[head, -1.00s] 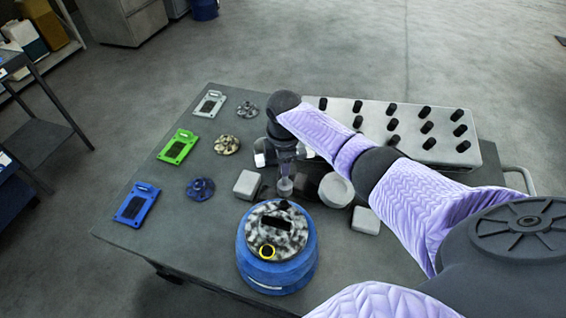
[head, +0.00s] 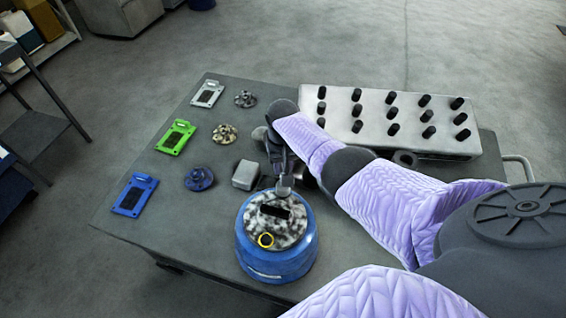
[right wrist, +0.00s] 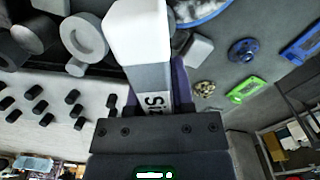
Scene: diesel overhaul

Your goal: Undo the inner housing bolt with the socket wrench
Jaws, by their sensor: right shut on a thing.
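A blue round housing (head: 278,262) stands near the table's front edge in the head view. My right gripper (head: 277,158) is above and behind the housing, shut on the socket wrench. The wrench's grey socket end (head: 285,187) points down at the far rim of the speckled top; I cannot tell whether it touches. The inner bolt is not visible under it. In the right wrist view, a pale block with dark lettering fills the middle. My left gripper is not in view.
A pale rack (head: 390,90) with several black pegs stands at the table's back right. Green (head: 175,137), blue (head: 134,195) and grey plates lie at left beside speckled and blue round parts. A pale block (head: 245,174) sits just left of the gripper.

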